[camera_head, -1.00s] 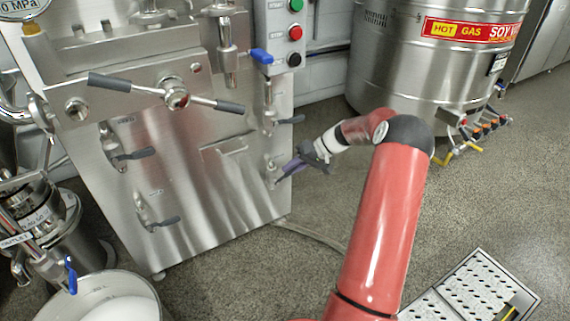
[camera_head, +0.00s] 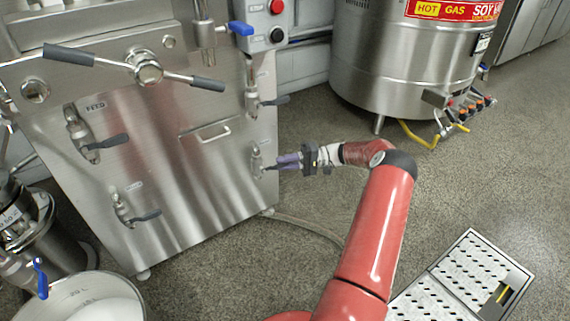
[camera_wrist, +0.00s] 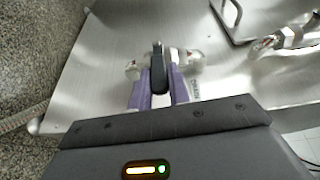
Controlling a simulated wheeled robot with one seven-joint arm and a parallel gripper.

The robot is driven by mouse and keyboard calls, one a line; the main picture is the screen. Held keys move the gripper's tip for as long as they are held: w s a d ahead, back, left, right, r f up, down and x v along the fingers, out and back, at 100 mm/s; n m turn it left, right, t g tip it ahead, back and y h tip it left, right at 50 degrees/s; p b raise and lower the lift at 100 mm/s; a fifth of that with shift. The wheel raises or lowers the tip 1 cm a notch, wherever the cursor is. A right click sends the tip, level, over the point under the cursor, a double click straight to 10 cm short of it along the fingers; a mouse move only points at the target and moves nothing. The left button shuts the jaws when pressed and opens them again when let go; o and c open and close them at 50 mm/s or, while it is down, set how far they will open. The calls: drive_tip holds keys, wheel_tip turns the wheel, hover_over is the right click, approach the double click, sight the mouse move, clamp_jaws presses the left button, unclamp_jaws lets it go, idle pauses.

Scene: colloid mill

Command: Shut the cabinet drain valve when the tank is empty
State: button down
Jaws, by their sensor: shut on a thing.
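The steel cabinet (camera_head: 200,180) stands at the left in the head view, with several black-handled valves on its front. My gripper (camera_head: 287,161) is at the lower right valve (camera_head: 257,160). In the wrist view its purple fingers are shut on that valve's black lever handle (camera_wrist: 158,70), one finger on each side. The lever points out to the right in the head view.
A bucket (camera_head: 128,290) holding white material stands at the front left. A hose (camera_head: 310,226) runs along the floor from the cabinet. A perforated floor grate (camera_head: 470,262) lies at the right. The floor between cabinet and tank is clear.

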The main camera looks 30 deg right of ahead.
drive_tip(key=shift+f, duration=0.25)
idle(0.3)
drive_tip(key=c, duration=1.3)
unclamp_jaws()
drive_tip(key=v, duration=0.7)
drive_tip(key=shift+d, duration=0.4)
drive_tip(key=shift+s+f, duration=0.1)
drive_tip(key=shift+s, duration=0.05)
